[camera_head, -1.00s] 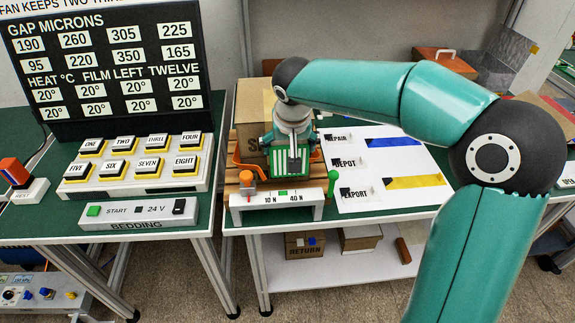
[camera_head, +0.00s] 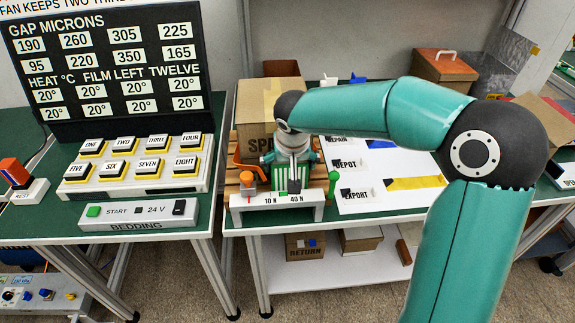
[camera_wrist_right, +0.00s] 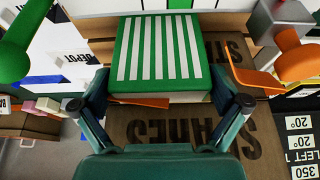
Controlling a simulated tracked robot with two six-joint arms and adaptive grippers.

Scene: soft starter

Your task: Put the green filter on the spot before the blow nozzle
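The green filter is a block with white stripes on its top, seen in the head view (camera_head: 279,179) and large in the right wrist view (camera_wrist_right: 160,48). My right gripper (camera_head: 294,172) is above it, and its two fingers lie against opposite sides of the block in the wrist view (camera_wrist_right: 163,88). The filter appears held just behind the white 10 N / 40 N bar (camera_head: 277,204), over a wooden pallet (camera_head: 240,180). I cannot make out the blow nozzle or its spot for certain. My left gripper is not in view.
The SPARES carton (camera_head: 262,105) stands close behind the gripper. An orange knob (camera_head: 246,178) and a green knob (camera_head: 333,178) flank the bar. A white board (camera_head: 375,205) with labels lies to the right. A keypad (camera_head: 135,170) is on the left table.

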